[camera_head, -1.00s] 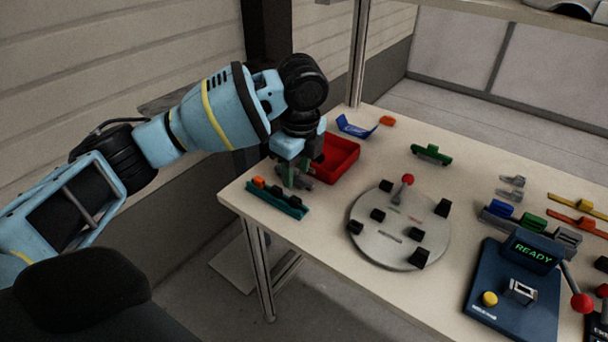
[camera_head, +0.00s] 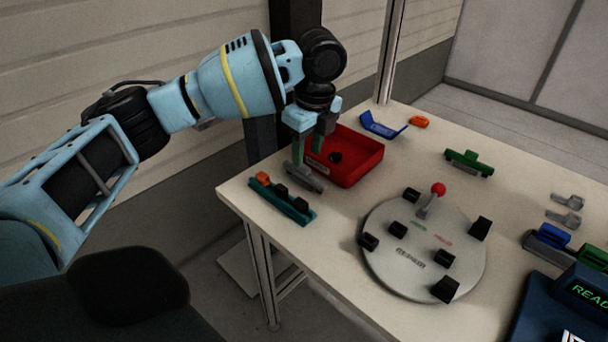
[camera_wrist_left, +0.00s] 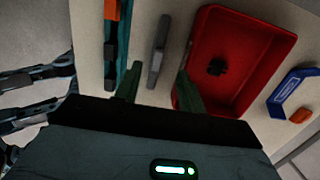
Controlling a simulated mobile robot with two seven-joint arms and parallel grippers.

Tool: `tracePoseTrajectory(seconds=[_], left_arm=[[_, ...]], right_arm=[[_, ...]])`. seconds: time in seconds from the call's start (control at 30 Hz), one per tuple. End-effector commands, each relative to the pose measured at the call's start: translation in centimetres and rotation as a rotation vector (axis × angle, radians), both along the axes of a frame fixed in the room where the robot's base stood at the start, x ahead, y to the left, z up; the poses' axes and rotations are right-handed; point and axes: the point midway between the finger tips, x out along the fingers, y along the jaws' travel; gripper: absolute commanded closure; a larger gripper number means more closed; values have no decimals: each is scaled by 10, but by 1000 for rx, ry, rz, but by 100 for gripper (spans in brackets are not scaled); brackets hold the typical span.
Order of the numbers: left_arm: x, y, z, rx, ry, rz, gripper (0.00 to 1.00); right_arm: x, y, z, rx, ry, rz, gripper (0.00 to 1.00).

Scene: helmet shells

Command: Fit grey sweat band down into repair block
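The grey sweat band (camera_head: 304,178) is a narrow grey bar on the table, between a teal block and the red tray. It also shows in the left wrist view (camera_wrist_left: 158,52). The teal block (camera_head: 300,214), which seems to be the repair block, carries an orange piece and black pieces; it is at the upper left in the left wrist view (camera_wrist_left: 130,76). My left gripper (camera_head: 311,153) is above the band, with its green fingers (camera_wrist_left: 160,88) apart on either side of the band's line. No contact with the band shows. My right gripper is not in view.
The red tray (camera_head: 372,168) with a small black piece inside stands close beside the band. A round grey plate (camera_head: 400,280) with black blocks and a red-knobbed lever is to the right. A blue bracket (camera_head: 382,126), orange piece (camera_head: 418,122) and green piece (camera_head: 469,163) lie behind.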

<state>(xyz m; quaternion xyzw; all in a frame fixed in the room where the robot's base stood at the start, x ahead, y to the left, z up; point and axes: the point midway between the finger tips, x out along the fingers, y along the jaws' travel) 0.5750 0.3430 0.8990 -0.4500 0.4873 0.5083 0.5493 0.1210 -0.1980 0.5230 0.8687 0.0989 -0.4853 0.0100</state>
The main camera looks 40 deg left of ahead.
Motion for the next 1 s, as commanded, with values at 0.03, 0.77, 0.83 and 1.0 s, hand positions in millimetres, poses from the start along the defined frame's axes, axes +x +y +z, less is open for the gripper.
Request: tracePoseTrajectory(seconds=[0.03,0.77,0.83,1.0], left_arm=[[0,0,-1,0,-1,0,60],[-4,8,-51,1,-1,0,64],[-4,8,-51,1,-1,0,73],[-4,8,-51,1,-1,-1,95]], right_arm=[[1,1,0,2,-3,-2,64],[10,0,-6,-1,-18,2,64],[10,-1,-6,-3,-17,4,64],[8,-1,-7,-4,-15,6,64]])
